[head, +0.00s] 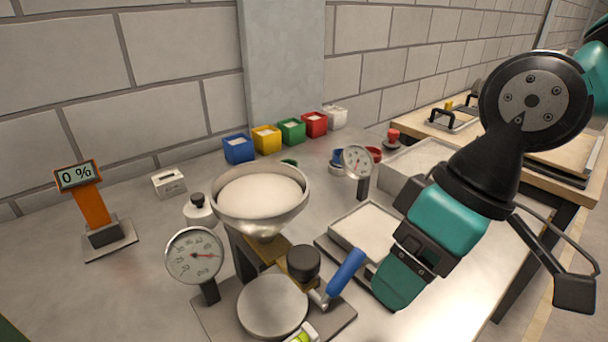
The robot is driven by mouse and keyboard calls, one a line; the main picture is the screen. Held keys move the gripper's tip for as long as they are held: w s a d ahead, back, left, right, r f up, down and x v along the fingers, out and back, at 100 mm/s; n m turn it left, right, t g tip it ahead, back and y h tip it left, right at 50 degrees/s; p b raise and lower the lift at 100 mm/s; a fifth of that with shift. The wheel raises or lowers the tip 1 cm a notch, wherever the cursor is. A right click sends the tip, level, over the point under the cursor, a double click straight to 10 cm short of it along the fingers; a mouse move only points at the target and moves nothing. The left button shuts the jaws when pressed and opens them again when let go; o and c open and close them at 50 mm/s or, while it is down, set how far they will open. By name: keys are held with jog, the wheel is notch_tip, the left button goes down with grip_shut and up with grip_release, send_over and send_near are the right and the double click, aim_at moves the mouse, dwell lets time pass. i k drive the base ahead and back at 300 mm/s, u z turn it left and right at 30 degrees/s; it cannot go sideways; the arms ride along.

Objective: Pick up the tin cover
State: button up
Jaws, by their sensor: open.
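I cannot tell for certain which thing is the tin cover. A flat round light-grey disc (272,306) lies on the front of the metal stand (335,318), below the white-filled funnel (262,222). A small pale piece with a black knob (199,212) stands left of the funnel, partly hidden by it. My arm reaches in from the right, over the right part of the table. I cannot make out the jaws of my gripper. No part of my arm visibly touches the disc or the knobbed piece.
A dial gauge (194,256), black knob (304,263) and blue handle (345,272) crowd the disc. A tray of white material (338,252) lies right of them. An orange display post (93,207) stands left. Several coloured bins (238,148) line the back. Front-left tabletop is clear.

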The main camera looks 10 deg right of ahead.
aim_at(199, 212)
jog(key=k, duration=0.5)
jog(key=z, duration=1.2)
jog(key=i, duration=0.5)
jog(key=u, duration=2.2)
